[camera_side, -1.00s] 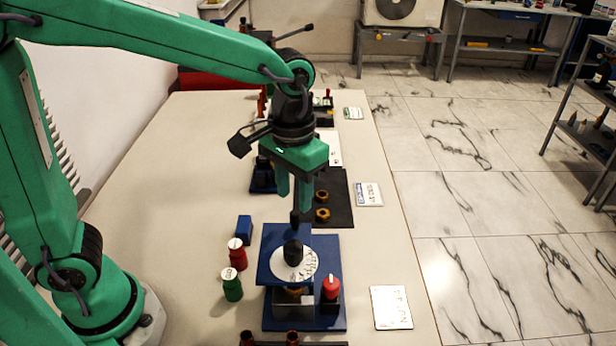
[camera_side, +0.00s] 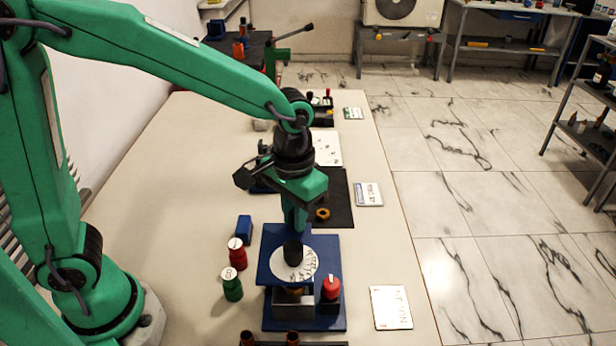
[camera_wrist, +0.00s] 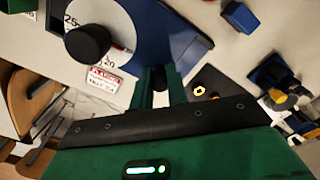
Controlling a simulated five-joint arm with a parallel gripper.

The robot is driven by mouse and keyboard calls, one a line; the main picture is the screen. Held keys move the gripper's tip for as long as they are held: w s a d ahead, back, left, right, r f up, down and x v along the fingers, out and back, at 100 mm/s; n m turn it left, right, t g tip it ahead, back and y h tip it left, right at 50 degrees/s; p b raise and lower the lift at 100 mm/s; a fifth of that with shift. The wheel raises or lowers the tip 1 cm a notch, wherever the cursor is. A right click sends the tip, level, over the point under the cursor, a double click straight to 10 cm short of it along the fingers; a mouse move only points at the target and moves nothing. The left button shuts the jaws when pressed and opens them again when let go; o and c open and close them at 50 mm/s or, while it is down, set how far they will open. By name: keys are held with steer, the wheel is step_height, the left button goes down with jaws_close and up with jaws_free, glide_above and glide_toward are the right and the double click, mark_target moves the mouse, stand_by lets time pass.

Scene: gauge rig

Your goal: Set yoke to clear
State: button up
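A blue stand (camera_side: 270,240) carries a white dial (camera_side: 309,262) with a black knob (camera_side: 293,253). The dial, marked 25 and 20, also shows in the wrist view (camera_wrist: 118,22), with its black knob (camera_wrist: 87,43). No part is clearly labelled as a yoke. My gripper (camera_side: 296,228) points down at the stand's back edge, behind the dial. In the wrist view, my fingers (camera_wrist: 160,88) stand on both sides of a small dark piece (camera_wrist: 160,77). They look close against it, but whether they grip it is unclear.
A red-topped piece (camera_side: 331,288) stands right of the dial. Red (camera_side: 237,254) and green (camera_side: 232,285) cylinders and a blue block (camera_side: 244,229) stand left. A dark mat (camera_side: 340,200) with an orange nut (camera_side: 322,214) lies behind. A white card (camera_side: 391,307) lies right.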

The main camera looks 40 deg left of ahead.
jaws_close()
steer(key=w+a, duration=0.7)
steer(key=shift+w, duration=0.15)
steer(key=shift+a, duration=0.1)
steer(key=o, duration=0.7)
jaws_free()
steer(key=shift+c, duration=0.2)
steer(key=shift+r, duration=0.1)
step_height(320, 180, up, 8)
